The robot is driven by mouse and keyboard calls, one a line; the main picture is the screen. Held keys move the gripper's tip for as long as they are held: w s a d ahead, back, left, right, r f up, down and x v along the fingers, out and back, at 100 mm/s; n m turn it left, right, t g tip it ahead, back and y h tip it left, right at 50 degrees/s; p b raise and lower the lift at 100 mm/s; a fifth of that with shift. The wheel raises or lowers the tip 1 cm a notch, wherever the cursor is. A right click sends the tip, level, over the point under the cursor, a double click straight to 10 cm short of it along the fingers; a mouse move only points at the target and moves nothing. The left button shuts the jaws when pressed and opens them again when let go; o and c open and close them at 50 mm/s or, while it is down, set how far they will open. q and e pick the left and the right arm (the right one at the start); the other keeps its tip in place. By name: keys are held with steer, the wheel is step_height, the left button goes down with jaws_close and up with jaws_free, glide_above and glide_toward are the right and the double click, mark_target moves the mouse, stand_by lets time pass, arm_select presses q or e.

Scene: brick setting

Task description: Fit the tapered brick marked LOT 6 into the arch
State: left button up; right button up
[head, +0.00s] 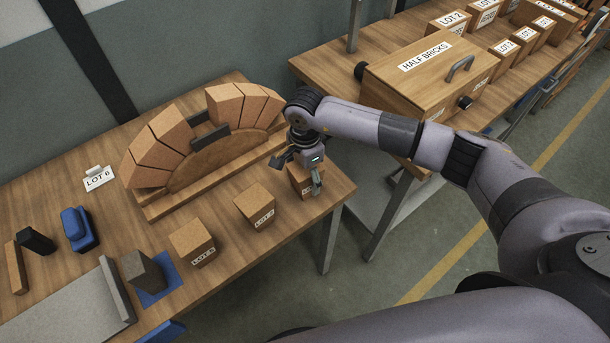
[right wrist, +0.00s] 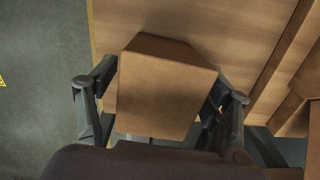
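The wooden arch (head: 165,145) stands on the table in the head view, its tapered bricks around a curved former (head: 215,160), with a gap near the top. A card reading LOT 6 (head: 99,178) lies to its left. Three loose tapered bricks stand in front: a left one (head: 190,238), a middle one (head: 254,202) and a right one (head: 298,183). Their lot numbers are too small or hidden to read surely. My right gripper (head: 300,170) is over the right brick, its open fingers on either side; the right wrist view shows this brick (right wrist: 160,85) between them. My left gripper is out of view.
A dark bar (head: 210,138) sits at the arch's gap. A blue object (head: 77,228), a dark block (head: 36,241) and a grey block (head: 143,271) stand at the left. The HALF BRICKS box (head: 425,75) is on the second table.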

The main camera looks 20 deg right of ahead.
steer(key=c, duration=1.3)
steer(key=shift+r, duration=0.1)
